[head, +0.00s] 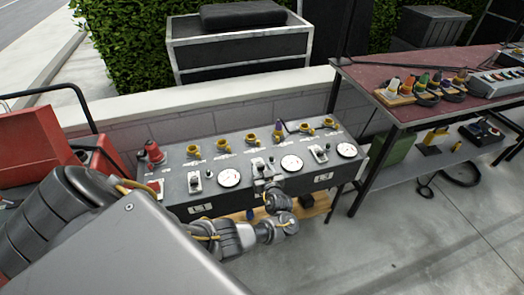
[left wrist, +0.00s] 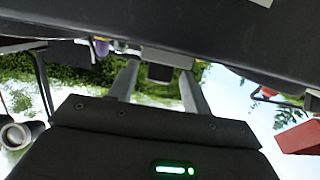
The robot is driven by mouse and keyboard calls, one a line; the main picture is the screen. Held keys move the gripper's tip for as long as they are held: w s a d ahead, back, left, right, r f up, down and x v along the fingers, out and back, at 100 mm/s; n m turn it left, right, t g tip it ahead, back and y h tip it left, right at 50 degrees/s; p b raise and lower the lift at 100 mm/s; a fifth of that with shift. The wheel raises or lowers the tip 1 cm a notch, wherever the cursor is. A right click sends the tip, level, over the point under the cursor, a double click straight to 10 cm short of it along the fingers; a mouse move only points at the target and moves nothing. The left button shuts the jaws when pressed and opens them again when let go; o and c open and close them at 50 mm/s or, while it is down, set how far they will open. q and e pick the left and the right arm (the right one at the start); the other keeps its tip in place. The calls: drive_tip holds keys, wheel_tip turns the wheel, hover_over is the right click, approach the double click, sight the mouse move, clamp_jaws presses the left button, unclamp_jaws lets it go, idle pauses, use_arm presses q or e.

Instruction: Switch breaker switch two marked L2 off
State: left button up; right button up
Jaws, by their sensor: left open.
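The dark grey breaker panel (head: 235,200) stands low in front of the wall in the head view. Three switches with pale plates sit along its top: a left one (head: 194,182), a middle one (head: 258,163) and a right one (head: 319,152). The markings are too small to read, so I cannot confirm which is L2. My left gripper (head: 263,180) is at the middle switch, at the panel's front edge. In the left wrist view its two fingers (left wrist: 160,92) are apart, with a dark block (left wrist: 160,71) on a pale plate showing between them. Contact cannot be told. My right gripper is not in view.
Round white gauges (head: 292,163), yellow-capped sockets (head: 278,131) and a red plug (head: 154,151) sit close around the switches. A red-topped table (head: 365,82) with plugs stands at the right. A red object (head: 38,137) is at the left. The floor at the front right is clear.

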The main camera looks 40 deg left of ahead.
use_arm(q)
drive_tip(key=v, duration=1)
drive_tip(key=shift+s+d+p, duration=0.2)
drive_tip(key=shift+p, duration=0.1)
drive_tip(key=w+d+f+m+t+h, duration=0.1)
drive_tip(key=d+f+m+h, duration=0.25)
drive_tip(key=f, duration=0.35)
drive_tip(key=d+f+m+h, duration=0.2)
drive_tip(key=f+m+h, duration=0.1)
drive_tip(key=f+m, duration=0.3)
drive_tip(key=s+d+f+m+g+h, duration=0.25)
drive_tip(key=s+f, duration=0.55)
drive_tip(key=f, duration=0.4)
drive_tip(key=s+f+g+h, duration=0.1)
drive_tip(key=s+f, duration=0.3)
drive_tip(key=s, duration=0.8)
drive_tip(key=s+a+f+m+g+h, duration=0.1)
drive_tip(key=s+f+g, duration=0.2)
drive_tip(key=s, duration=1)
drive_tip(key=s+a+f+g+h, duration=0.1)
drive_tip(key=s+f, duration=0.4)
drive_tip(key=s, duration=0.7)
drive_tip(key=shift+s+a+f+g+h, duration=0.2)
drive_tip(key=shift+f+g+h, duration=0.25)
drive_tip(key=shift+g, duration=0.3)
